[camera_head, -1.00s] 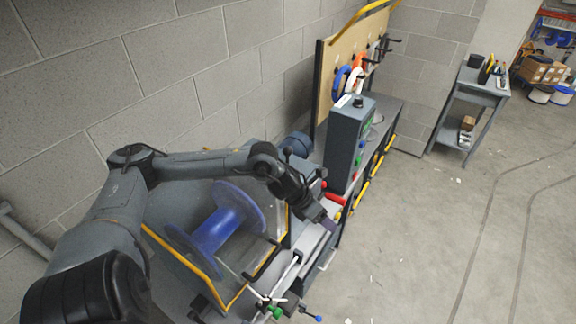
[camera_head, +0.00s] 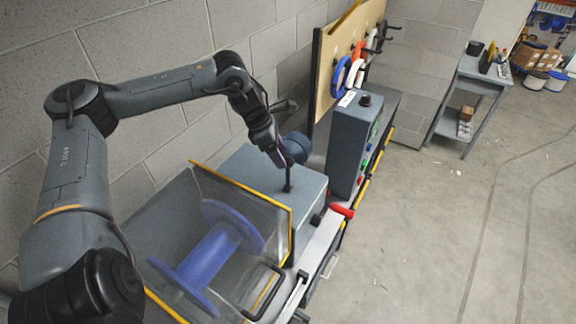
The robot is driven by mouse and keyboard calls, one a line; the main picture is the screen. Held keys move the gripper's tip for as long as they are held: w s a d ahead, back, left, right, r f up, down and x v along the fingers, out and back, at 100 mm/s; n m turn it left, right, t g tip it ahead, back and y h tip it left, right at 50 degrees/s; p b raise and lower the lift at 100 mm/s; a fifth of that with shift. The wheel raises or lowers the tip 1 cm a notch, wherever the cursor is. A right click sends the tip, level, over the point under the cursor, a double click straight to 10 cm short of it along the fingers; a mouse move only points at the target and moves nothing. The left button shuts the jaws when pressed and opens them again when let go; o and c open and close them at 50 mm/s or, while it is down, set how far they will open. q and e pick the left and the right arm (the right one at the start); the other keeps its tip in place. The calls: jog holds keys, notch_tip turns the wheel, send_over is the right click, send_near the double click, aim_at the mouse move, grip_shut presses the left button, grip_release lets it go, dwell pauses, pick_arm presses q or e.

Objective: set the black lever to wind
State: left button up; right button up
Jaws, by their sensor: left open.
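A black lever (camera_head: 288,183) stands upright on top of the grey machine housing (camera_head: 256,168), behind the blue spool. My left gripper (camera_head: 279,162) hangs over the housing, pointing down, beside the top of the lever. Its jaws are open, but from this view I cannot tell whether the lever's top is between them or touching. The upper end of the lever is partly hidden by the gripper. No "wind" marking is readable. My right gripper is not in view.
The blue spool (camera_head: 213,252) sits behind a clear guard (camera_head: 245,187) with a yellow edge. A blue motor (camera_head: 296,147) is just behind the gripper. A grey control box (camera_head: 346,142) and a red handle (camera_head: 342,211) stand to the right. The floor at right is open.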

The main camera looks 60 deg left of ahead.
aim_at(288, 168)
pick_arm(q)
jog(key=shift+x, duration=1.95)
jog(key=shift+b+x, duration=0.35)
jog(key=shift+x, duration=1.35)
grip_shut()
